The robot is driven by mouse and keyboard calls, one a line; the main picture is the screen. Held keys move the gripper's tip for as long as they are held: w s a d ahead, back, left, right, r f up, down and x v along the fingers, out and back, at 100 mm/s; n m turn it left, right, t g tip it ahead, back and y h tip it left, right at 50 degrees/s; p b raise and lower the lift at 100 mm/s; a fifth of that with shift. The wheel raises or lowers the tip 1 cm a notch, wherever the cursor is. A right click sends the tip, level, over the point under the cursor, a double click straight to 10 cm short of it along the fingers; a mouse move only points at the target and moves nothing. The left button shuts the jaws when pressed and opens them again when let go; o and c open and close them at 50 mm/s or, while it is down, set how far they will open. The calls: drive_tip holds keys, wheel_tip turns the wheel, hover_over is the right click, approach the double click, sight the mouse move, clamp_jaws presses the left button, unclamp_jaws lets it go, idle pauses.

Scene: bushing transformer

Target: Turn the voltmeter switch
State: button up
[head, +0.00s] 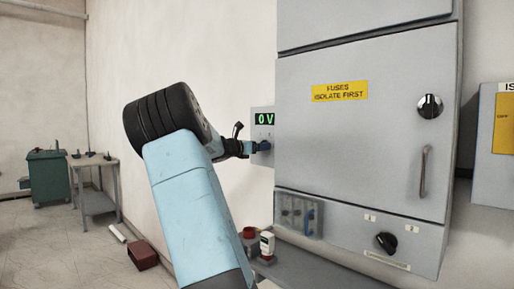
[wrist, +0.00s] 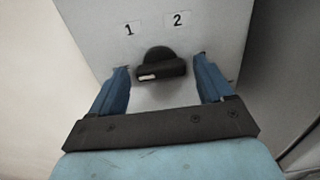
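The voltmeter switch (wrist: 160,62) is a black knob on a grey panel below the labels 1 and 2. A white mark shows at the left of its handle. My gripper (wrist: 164,70) is open, with one blue finger on each side of the knob. A gap shows between each finger and the knob; I cannot tell how far the tips are from the panel. In the head view my gripper (head: 261,146) is at the voltmeter box, beneath its green display (head: 264,119) reading 0 V. The switch is hidden there by my gripper.
The large grey cabinet (head: 375,125) stands just right of the voltmeter, with an upper knob (head: 430,106), a handle (head: 424,171) and a lower black switch (head: 386,242). A ledge (head: 300,268) below holds small items. A side table (head: 93,161) stands far left.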

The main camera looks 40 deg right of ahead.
drive_tip(key=c, duration=0.9)
drive_tip(key=m, duration=1.1)
drive_tip(key=shift+s+m, duration=0.15)
drive_tip(key=shift+m, duration=0.15)
idle(0.4)
